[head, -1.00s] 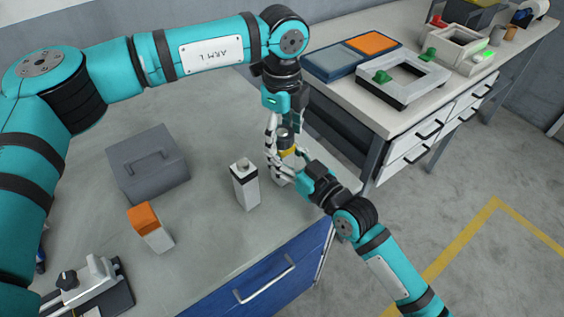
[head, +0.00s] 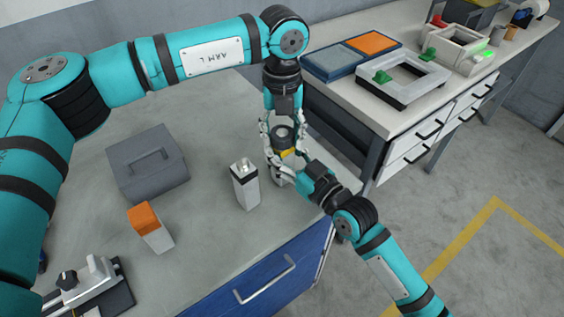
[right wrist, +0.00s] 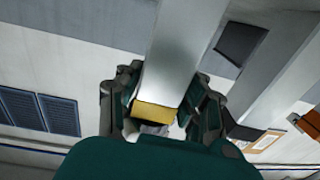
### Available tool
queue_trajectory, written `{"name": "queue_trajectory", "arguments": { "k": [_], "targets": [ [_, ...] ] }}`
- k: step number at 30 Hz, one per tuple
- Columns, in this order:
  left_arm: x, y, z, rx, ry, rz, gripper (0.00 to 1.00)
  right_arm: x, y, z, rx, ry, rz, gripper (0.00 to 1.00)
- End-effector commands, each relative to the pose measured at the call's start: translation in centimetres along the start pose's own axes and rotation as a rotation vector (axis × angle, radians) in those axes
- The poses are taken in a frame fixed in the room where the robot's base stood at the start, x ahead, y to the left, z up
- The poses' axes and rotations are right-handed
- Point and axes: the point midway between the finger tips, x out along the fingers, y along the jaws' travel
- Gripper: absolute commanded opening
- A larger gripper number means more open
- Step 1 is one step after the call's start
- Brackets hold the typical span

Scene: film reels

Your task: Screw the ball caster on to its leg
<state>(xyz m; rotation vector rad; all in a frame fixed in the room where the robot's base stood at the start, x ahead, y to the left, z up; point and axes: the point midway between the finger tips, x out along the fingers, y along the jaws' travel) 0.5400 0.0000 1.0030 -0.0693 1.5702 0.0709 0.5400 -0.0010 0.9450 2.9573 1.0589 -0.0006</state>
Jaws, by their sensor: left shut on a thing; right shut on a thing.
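The leg (head: 284,166) is a pale square post with a yellow band near its top. It stands upright near the table's front right edge. My right gripper (head: 290,171) is shut on it from the lower right; in the right wrist view the leg (right wrist: 182,55) and its yellow band lie between the fingers. The dark, round ball caster (head: 283,133) sits at the leg's top. My left gripper (head: 282,142) comes down from above and is shut on the caster, a finger on either side. The fingers hide the joint between caster and leg.
A black-banded post (head: 245,187) stands close to the left of the held leg. An orange-topped block (head: 150,228), a grey case (head: 147,165) and a dark fixture (head: 90,290) are farther left. A side bench (head: 405,115) holds trays and frames.

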Motion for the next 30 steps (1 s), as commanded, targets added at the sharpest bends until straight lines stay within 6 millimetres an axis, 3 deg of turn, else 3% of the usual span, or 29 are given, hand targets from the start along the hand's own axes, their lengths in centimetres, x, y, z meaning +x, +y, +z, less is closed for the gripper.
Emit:
{"name": "queue_trajectory", "arguments": {
  "k": [30],
  "targets": [
    [0.19,-0.10,-0.01,2.267,-0.003,0.000,0.07,0.00,-0.09,-0.01,0.001,0.000,-0.002,0.00]
  ]
}}
